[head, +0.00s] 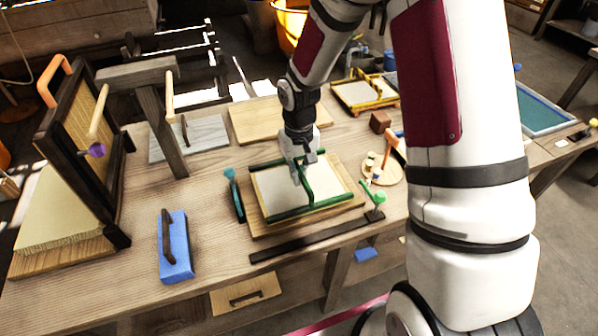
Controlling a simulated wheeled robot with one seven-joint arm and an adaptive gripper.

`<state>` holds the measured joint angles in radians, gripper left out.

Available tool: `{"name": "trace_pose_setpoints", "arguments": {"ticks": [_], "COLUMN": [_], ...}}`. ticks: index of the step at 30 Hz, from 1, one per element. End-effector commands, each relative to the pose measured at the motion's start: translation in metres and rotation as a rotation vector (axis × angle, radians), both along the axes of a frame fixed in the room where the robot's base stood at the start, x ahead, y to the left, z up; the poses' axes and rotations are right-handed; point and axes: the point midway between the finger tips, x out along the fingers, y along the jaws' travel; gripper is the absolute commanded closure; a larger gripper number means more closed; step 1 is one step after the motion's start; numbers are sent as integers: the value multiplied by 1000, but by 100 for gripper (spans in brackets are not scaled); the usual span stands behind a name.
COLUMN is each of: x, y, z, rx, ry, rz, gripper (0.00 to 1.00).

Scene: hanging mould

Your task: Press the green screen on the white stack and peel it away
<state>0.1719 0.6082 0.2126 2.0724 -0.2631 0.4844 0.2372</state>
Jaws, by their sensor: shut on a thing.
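The green-framed screen (312,208) lies low on a wooden board (258,228) near the middle of the table. A pale, whitish surface (328,182) shows inside its frame; I cannot tell whether this is mesh or the white stack. A green handle rises across the screen's middle. My gripper (305,172) points down over the screen and is shut on the green handle. The fingers partly hide the handle and the screen's far side. Any gap under the frame is too small to tell.
A dark bar (310,240) lies in front of the board. A blue block with a dark handle (175,247) stands left. A dark upright frame (85,150) stands far left, and a yellow-framed screen (365,93) lies behind. Bare table shows between the blue block and the board.

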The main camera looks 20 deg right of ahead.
Motion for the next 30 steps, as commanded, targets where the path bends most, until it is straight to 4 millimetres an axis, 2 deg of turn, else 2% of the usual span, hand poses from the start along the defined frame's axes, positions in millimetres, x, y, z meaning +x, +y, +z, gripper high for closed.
{"name": "trace_pose_setpoints", "arguments": {"ticks": [14, 30], "x": [-2, -1], "y": [0, 0], "z": [-2, 14], "rx": [1, 0], "ry": [6, 2], "rz": [0, 0], "gripper": [100, 100]}}
